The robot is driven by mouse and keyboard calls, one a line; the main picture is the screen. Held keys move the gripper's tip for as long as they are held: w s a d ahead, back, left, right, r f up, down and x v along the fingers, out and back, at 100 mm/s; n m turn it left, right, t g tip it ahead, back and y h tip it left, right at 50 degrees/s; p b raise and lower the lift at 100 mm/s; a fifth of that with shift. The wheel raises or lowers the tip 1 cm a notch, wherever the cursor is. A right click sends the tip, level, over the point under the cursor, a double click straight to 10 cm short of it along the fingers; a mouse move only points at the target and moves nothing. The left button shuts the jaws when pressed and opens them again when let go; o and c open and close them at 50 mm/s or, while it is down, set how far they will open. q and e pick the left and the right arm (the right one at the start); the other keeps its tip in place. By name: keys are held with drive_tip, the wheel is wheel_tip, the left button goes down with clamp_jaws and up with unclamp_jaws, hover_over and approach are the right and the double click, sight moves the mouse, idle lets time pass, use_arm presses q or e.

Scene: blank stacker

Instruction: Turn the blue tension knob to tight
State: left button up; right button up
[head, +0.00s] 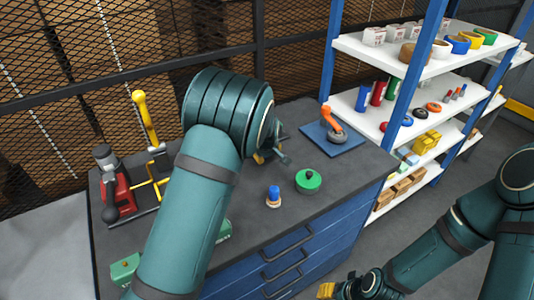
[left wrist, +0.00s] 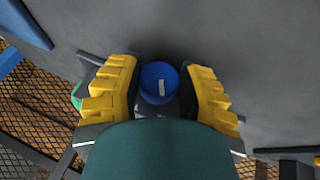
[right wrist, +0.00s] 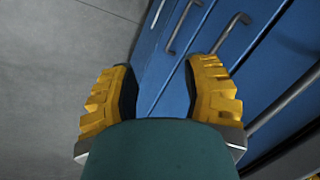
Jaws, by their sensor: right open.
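The blue tension knob (left wrist: 158,82) is a round blue cap with a white mark line. In the left wrist view it sits between the two yellow fingertips of my left gripper (left wrist: 162,92), which look open on either side of it. I cannot tell whether a finger touches it. In the head view my left arm hides the knob, and only a little of my left gripper (head: 268,155) shows beyond the arm. My right gripper (right wrist: 163,90) is open and empty, in front of the blue drawers (right wrist: 185,50), with one yellow finger showing low in the head view (head: 326,290).
A loaded shelf (head: 400,95) stands right; a mesh fence (head: 290,50) runs behind.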

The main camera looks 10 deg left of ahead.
use_arm(q)
drive_tip(key=shift+d+r+m+g+y+p, duration=0.15)
drive_tip(key=shift+g+y+p, duration=0.3)
drive_tip(key=shift+p, duration=0.8)
drive_tip(key=shift+a+m+g+y+p, duration=0.15)
drive_tip(key=shift+g+y+p, duration=0.3)
drive_tip(key=shift+p, duration=0.8)
drive_tip(key=shift+d+g+y+p, duration=0.1)
drive_tip(key=shift+g+y+p, duration=0.4)
drive_tip(key=shift+p, duration=0.1)
drive_tip(key=shift+f+m+g+y, duration=0.2)
drive_tip(key=shift+m+g+y, duration=0.1)
drive_tip(key=shift+g+y, duration=0.2)
drive_tip(key=o, duration=1.2)
drive_tip(key=shift+w, duration=0.1)
drive_tip(key=v, duration=1.2)
